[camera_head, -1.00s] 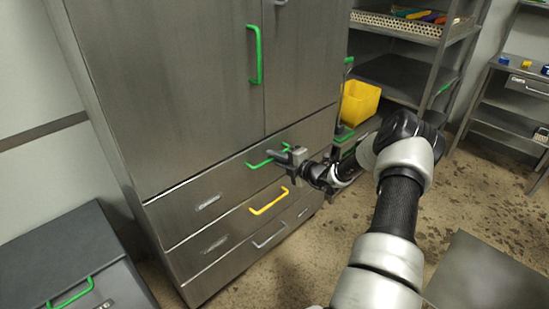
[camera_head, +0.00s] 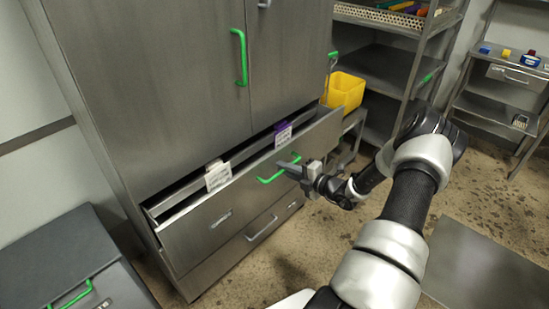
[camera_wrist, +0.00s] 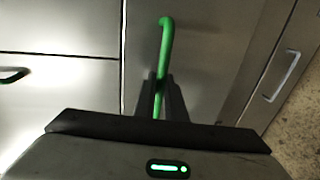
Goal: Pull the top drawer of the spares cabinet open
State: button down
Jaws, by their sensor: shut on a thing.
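The spares cabinet (camera_head: 160,95) is a tall grey metal cabinet with two doors above and drawers below. Its top drawer (camera_head: 195,238) stands pulled out, with a gap along its upper edge. White and purple cards (camera_head: 218,177) show at the opening. My gripper (camera_head: 288,168) is shut on the drawer's green handle (camera_head: 268,180), near the handle's right part. In the wrist view the green handle (camera_wrist: 166,45) runs down between the fingers (camera_wrist: 158,95).
A lower drawer with a grey handle (camera_head: 262,228) is shut. A dark chest with a green handle (camera_head: 70,295) stands at the lower left. A yellow bin (camera_head: 345,90) and shelves (camera_head: 385,75) stand at the right. A flat grey plate (camera_head: 480,275) lies on the floor at the lower right.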

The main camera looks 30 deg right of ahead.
jog(key=f+p+v, duration=0.2)
jog(key=v, duration=1.1)
jog(key=shift+s+f+p, duration=0.3)
jog(key=shift+f+p, duration=0.05)
jog(key=shift+p, duration=0.05)
jog(key=c, duration=2.1)
grip_release()
jog(key=shift+d, duration=0.1)
jog(key=p+v, duration=0.1)
jog(key=v, duration=1.6)
jog(key=shift+s, duration=0.25)
jog(key=shift+w, duration=0.1)
